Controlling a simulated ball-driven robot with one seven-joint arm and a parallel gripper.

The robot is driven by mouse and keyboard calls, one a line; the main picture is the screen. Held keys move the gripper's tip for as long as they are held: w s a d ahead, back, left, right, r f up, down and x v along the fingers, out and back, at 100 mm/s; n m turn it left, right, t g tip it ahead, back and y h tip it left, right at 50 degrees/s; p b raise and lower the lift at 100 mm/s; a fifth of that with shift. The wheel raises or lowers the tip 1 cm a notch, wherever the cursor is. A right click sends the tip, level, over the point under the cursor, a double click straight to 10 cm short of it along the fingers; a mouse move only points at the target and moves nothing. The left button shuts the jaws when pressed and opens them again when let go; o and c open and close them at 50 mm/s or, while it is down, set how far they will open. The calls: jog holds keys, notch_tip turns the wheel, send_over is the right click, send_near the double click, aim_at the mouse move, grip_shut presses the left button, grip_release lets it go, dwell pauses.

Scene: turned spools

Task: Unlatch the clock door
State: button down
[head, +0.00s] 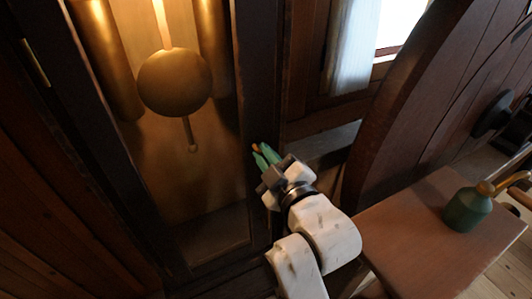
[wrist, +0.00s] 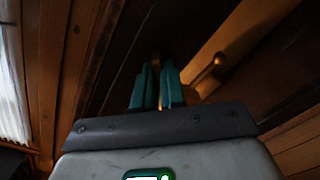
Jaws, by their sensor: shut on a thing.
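The clock door (head: 256,75) is a tall dark wooden frame around an opening, and it looks shut. A small brass latch (head: 256,147) shows at the right stile of the door, mostly hidden by my fingertips. My gripper (head: 264,154) has green fingers and is shut on the latch. In the wrist view my gripper (wrist: 156,85) points at the door, with a bit of the brass latch (wrist: 155,57) between the green fingertips. Which way the latch is turned cannot be told.
A brass pendulum (head: 175,82) hangs inside the clock between brass weights. A small table (head: 415,235) stands at the lower right with a green can (head: 467,209) on it. A large curved wooden piece (head: 395,95) rises right of my arm, near a curtained window (head: 354,45).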

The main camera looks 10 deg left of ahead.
jog(key=shift+f+m+p, duration=0.1)
jog(key=shift+m+p, duration=1.2)
jog(key=shift+m, duration=2.9)
jog(key=c, duration=1.2)
grip_release()
jog(key=b+v, duration=0.2)
jog(key=v, duration=0.8)
jog(key=shift+s+d, duration=0.25)
jog(key=shift+s, duration=0.1)
